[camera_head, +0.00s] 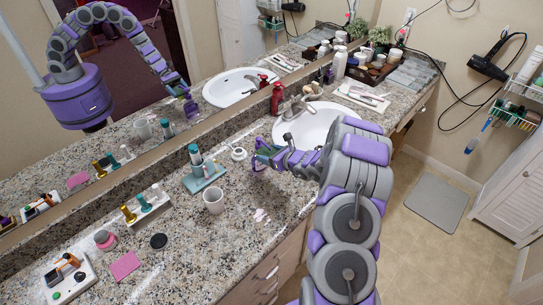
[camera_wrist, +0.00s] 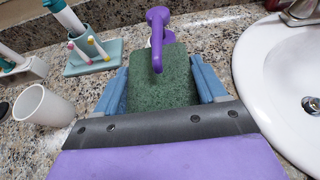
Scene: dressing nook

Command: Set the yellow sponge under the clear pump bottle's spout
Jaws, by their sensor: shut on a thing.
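My gripper (camera_head: 262,157) is at the counter left of the sink, shut on a block with a rough green top, seemingly the sponge (camera_wrist: 162,84). Its blue fingers (camera_wrist: 165,88) press on both sides of the block. No yellow face shows clearly. Just beyond the block stands the pump bottle (camera_wrist: 160,30), with a purple head and a spout pointing toward my wrist. In the wrist view the spout tip overlaps the block's far part; the height between them is hard to tell. The bottle's body is mostly hidden. In the head view it seems to be the small pale thing (camera_head: 238,153).
A white cup (camera_head: 214,201) and a teal toothbrush holder (camera_head: 203,175) stand left of my gripper. The sink (camera_head: 308,124) is to the right, with a red bottle (camera_head: 277,98) behind. A pink square (camera_head: 125,265) lies front left.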

